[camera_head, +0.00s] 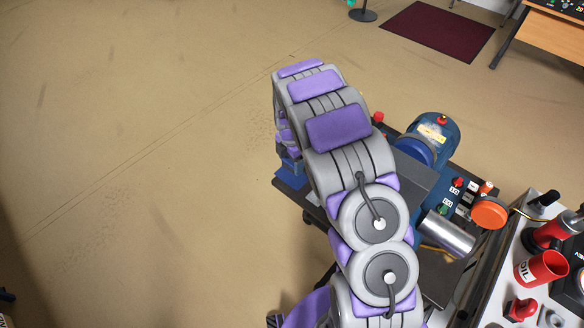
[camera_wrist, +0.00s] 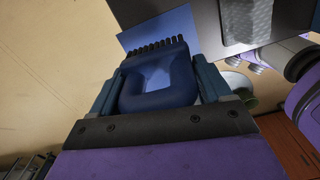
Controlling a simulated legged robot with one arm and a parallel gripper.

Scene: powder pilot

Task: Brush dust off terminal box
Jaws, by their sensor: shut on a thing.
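My gripper (camera_wrist: 158,85) is shut on a blue brush (camera_wrist: 157,90) with a looped handle, in the wrist view. Its row of black bristles (camera_wrist: 155,46) points toward the top of the picture. A dark grey box (camera_wrist: 290,18), likely the terminal box, stands right of the bristles and carries a pale, speckled, dusty-looking patch (camera_wrist: 248,20). The bristles appear apart from that patch. In the head view, a grey box (camera_head: 405,187) shows partly behind my arm, beside a blue motor (camera_head: 437,130). My arm hides most of my gripper and the brush there.
A blue flat surface (camera_wrist: 160,28) lies beyond the bristles. In the head view, a dark bench (camera_head: 290,184) holds a metal cylinder (camera_head: 449,233) and an orange disc (camera_head: 489,213). A red oil can (camera_head: 541,268) stands at right. Floor at left is clear.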

